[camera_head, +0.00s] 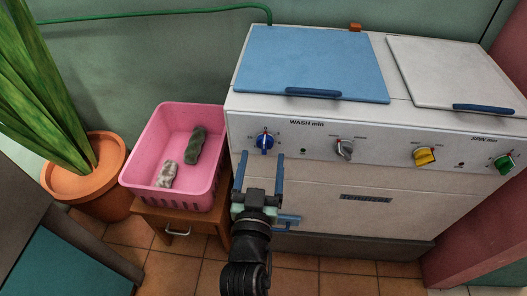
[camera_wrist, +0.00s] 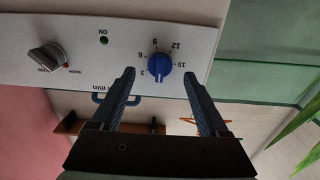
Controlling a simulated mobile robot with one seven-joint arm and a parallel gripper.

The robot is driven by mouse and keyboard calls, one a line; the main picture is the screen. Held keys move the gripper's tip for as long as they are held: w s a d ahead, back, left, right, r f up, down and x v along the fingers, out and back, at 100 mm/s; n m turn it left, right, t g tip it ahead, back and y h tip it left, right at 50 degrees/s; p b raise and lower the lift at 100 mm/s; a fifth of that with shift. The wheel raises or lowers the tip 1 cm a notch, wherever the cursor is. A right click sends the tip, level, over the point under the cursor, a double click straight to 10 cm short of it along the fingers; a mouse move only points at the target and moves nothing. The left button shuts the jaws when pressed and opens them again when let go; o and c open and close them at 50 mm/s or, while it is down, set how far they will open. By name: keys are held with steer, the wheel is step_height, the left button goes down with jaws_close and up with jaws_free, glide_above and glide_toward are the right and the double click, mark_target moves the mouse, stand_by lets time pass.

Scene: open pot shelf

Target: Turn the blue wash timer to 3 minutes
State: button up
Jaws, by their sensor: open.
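The blue wash timer knob (camera_head: 264,142) sits at the left end of the washer's white front panel, under the lettering "WASH min". It also shows in the wrist view (camera_wrist: 160,68), upside down, with the numbers 3, 6, 9, 12 and 15 around it. Its grip ridge stands roughly upright in the head view; I cannot read its exact setting. My gripper (camera_head: 261,155) is open and empty, just below and in front of the knob. In the wrist view my gripper's fingertips (camera_wrist: 159,71) appear on either side of the knob, with no visible contact.
To the right on the panel are a grey knob (camera_head: 345,149), a yellow knob (camera_head: 424,156) and a green knob (camera_head: 504,164). A pink basket (camera_head: 207,200) with two cloth-like items stands on a small wooden stand at left. A potted plant (camera_head: 92,190) is farther left.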

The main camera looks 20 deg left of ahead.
mark_target(264, 150)
steer(key=shift+x, duration=1.6)
jaws_close()
